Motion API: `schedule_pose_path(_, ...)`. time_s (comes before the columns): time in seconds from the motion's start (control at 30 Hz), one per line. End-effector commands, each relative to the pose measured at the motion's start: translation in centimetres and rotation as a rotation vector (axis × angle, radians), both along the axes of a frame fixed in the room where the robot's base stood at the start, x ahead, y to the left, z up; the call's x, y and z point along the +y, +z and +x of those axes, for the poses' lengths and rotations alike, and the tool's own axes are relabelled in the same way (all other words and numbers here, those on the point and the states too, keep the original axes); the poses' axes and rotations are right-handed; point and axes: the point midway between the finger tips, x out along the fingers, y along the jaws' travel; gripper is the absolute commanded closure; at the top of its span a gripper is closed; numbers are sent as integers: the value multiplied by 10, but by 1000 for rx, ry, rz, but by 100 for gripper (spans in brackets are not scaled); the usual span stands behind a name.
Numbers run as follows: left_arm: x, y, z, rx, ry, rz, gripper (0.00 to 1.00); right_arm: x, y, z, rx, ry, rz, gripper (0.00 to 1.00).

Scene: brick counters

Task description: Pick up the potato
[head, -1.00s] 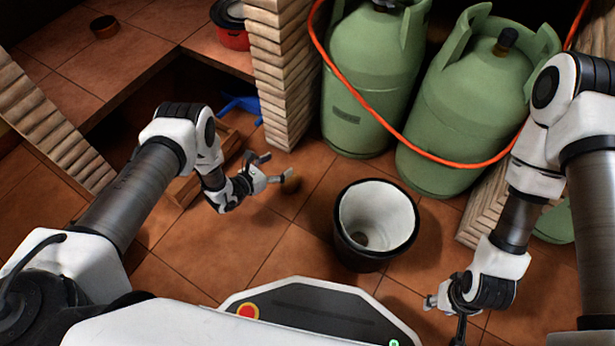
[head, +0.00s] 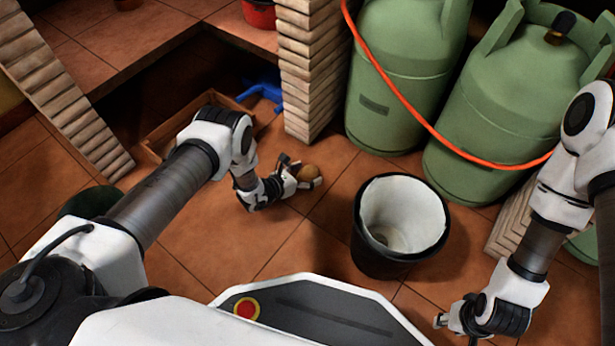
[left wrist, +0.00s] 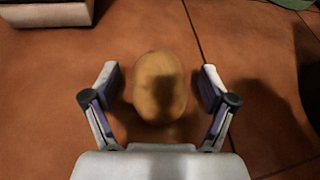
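The potato (head: 308,173) is a small brown oval near the floor, just in front of the brick pillar. In the left wrist view the potato (left wrist: 160,87) lies between the two fingers, with a visible gap on each side. My left gripper (head: 302,174) is open around it; it also shows in the left wrist view (left wrist: 160,88). My right gripper (head: 456,325) is at the lower right, far from the potato; its fingers are too small and turned away to tell their state.
A black bin with a white inside (head: 362,245) stands to the right of the potato. Green gas cylinders (head: 395,90) with an orange hose stand behind. A brick pillar (head: 308,80) and a wooden crate (head: 160,143) are near the left arm. Tiled floor is clear in front.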

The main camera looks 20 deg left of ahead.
Motion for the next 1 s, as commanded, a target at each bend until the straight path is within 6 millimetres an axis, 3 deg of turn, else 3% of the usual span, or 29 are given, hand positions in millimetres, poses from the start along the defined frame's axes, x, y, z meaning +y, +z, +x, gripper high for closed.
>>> schedule_pose_path(0.03, 0, 0, 0, 0, 0, 0, 34, 0, 0, 0, 0, 0, 0, 60)
schedule_pose_path(0.17, 0, 0, 0, 0, 0, 0, 80, 0, 0, 0, 0, 0, 0, 60)
schedule_pose_path(0.2, 0, 0, 0, 1, 0, 0, 83, 0, 0, 0, 0, 0, 0, 60)
schedule_pose_path(0.57, 0, 3, -1, 1, -1, 0, 83, 0, 3, -1, 2, -1, 0, 60)
schedule_pose_path(0.9, 0, 46, -1, 0, 1, -1, 83, 1, 41, -6, 16, -4, 3, 60)
schedule_pose_path(1.0, -5, 43, -25, 6, -1, -1, 83, 1, 52, -7, 18, -1, 4, 60)
